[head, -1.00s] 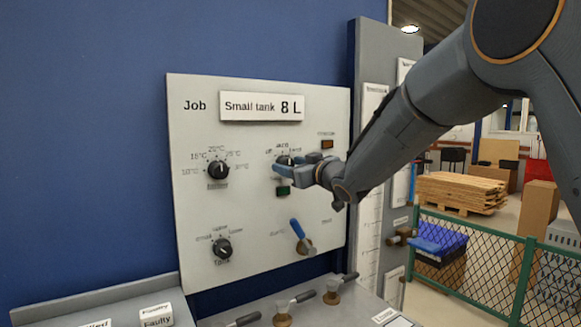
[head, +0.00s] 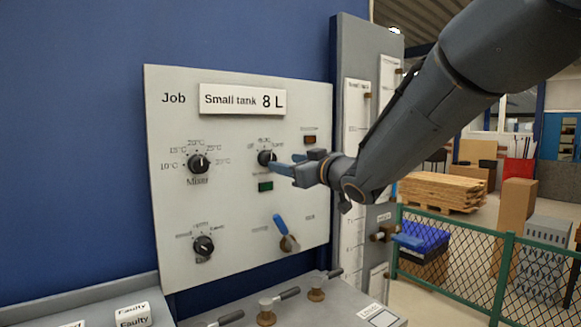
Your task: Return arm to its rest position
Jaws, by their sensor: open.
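My gripper (head: 284,169) is at the right side of the white control panel (head: 225,235), in front of its upper right knob. The jaws are open, with nothing seen between them. The upper right knob (head: 265,158) shows just left of the fingertips; I cannot tell whether they touch it. My arm comes in from the upper right, stretched toward the panel.
The panel carries a mixer knob (head: 197,164), a lower knob (head: 203,246), a blue lever (head: 281,226) and a "Small tank 8 L" sign (head: 242,100). Valves with handles (head: 316,287) stand below. A green fence (head: 480,262) and a wood pallet (head: 440,190) are at right.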

